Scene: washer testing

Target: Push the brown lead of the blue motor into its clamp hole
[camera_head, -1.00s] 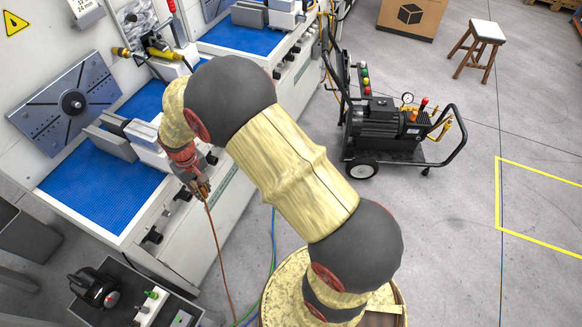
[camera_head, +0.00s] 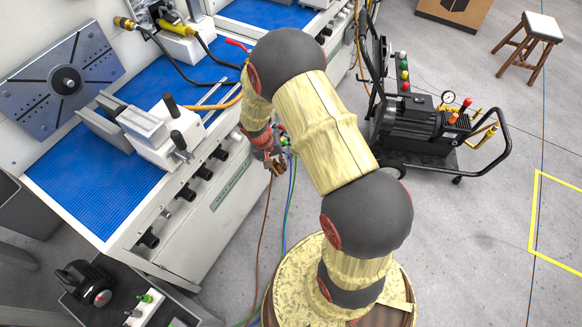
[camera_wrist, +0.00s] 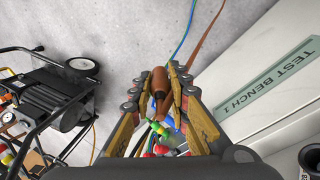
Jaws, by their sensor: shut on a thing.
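My gripper (camera_head: 277,168) hangs in front of the bench's front panel, right of the test bench lettering. In the wrist view my gripper (camera_wrist: 161,88) is shut on the brown end of the brown lead (camera_wrist: 160,80). The brown lead (camera_head: 262,228) trails from the gripper down to the floor in the head view. Green, yellow and red parts (camera_wrist: 160,130) show just below the held end in the wrist view, partly hidden by the fingers. I cannot make out the clamp hole, and I see no motor that is clearly blue.
A black motor-like unit (camera_head: 88,284) stands on a grey cart at the lower left. Blue and green cords (camera_head: 289,205) hang beside the brown lead. The bench (camera_head: 225,190) stands close left of my gripper. A black wheeled pump cart (camera_head: 420,130) stands to the right on open floor.

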